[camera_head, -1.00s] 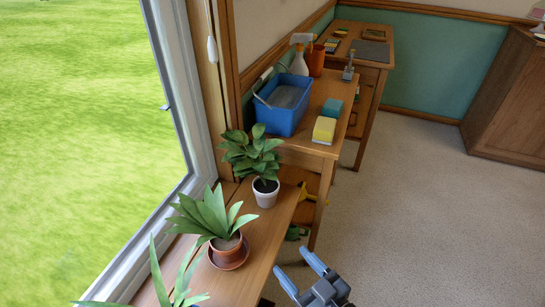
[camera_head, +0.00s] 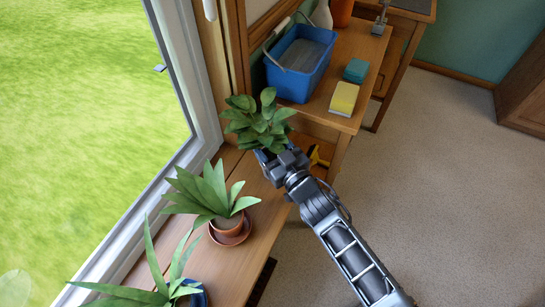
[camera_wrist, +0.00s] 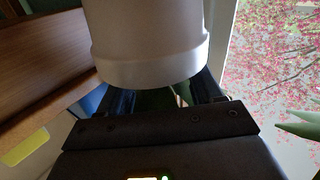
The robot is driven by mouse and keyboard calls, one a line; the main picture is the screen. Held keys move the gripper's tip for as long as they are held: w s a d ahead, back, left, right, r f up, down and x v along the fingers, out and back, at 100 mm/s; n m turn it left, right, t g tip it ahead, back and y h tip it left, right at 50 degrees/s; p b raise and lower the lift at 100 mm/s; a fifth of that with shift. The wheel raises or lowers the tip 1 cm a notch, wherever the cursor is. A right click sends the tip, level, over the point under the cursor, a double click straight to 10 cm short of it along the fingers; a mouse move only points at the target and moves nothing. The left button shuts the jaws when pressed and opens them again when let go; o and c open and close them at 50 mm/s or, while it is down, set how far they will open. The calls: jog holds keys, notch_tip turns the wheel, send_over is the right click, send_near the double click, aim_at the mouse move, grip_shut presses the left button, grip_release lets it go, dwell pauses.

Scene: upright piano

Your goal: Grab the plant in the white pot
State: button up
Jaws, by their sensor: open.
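The plant in the white pot (camera_head: 258,122) stands at the far end of the windowsill shelf, its broad green leaves showing in the head view. My gripper (camera_head: 272,158) is right at the pot, which its body and the leaves hide in the head view. In the wrist view the white pot (camera_wrist: 150,45) fills the upper middle, appearing upside down, with its rim towards the gripper. The open fingers (camera_wrist: 160,98) show on both sides of the rim. I cannot tell whether either finger touches the pot.
A spiky plant in a terracotta pot (camera_head: 229,226) stands nearer on the shelf, and another plant in a blue pot (camera_head: 198,297) nearer still. The window is on the left. A blue bucket (camera_head: 298,70) and sponges (camera_head: 344,98) sit on the table behind. The floor at right is clear.

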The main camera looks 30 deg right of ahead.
jog(key=shift+w, duration=1.1)
jog(key=shift+a, duration=0.1)
grip_shut()
